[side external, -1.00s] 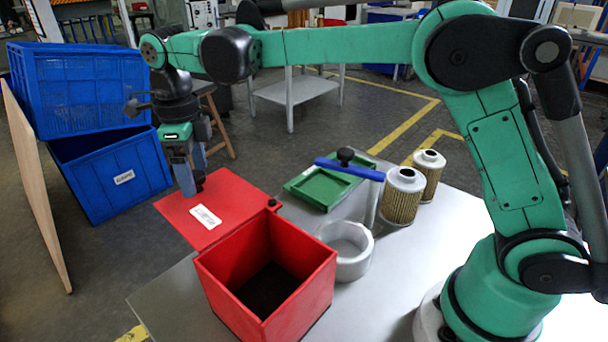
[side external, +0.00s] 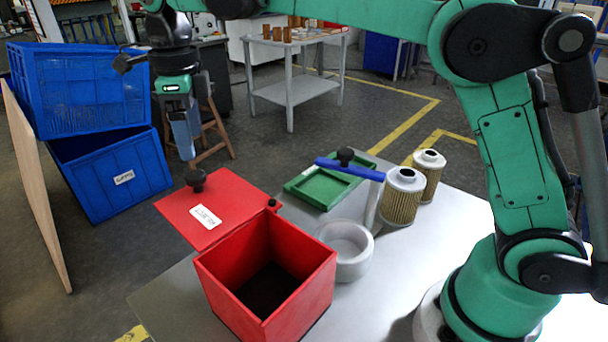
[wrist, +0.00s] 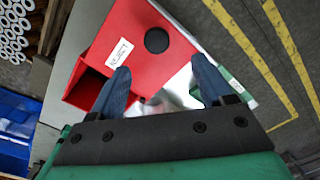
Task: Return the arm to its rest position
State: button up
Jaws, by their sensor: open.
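My gripper (side external: 190,150) hangs above the open red lid, pointing down, with clear space between its fingertips and the lid's black knob (side external: 195,180). In the wrist view my gripper (wrist: 160,82) has its two blue fingers spread apart with nothing between them. The red lid (side external: 228,205) is swung open to the back left of the red box (side external: 290,290) and carries a white label. The lid also shows in the wrist view (wrist: 110,35). The box is open at the top and its visible inside is dark.
Two filter cartridges (side external: 402,200) (side external: 432,160) stand on the grey table (side external: 400,275). A white ring (side external: 358,262), a green tray (side external: 318,190) and a blue-handled tool (side external: 350,169) are near them. Blue crates (side external: 110,180) and a wooden board (side external: 35,190) stand at the left.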

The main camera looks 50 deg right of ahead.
jog(key=s+d+f+n+t, duration=0.3)
jog(key=s+d+n, duration=0.2)
jog(key=n, duration=0.8)
jog(key=s+d+f+n+t, duration=0.3)
jog(key=s+d+n, duration=0.3)
jog(key=s+n, duration=0.3)
jog(key=n, duration=0.4)
jog(key=shift+d+f+t, duration=0.15)
jog(key=shift+f+t, duration=0.2)
jog(key=shift+t, duration=0.05)
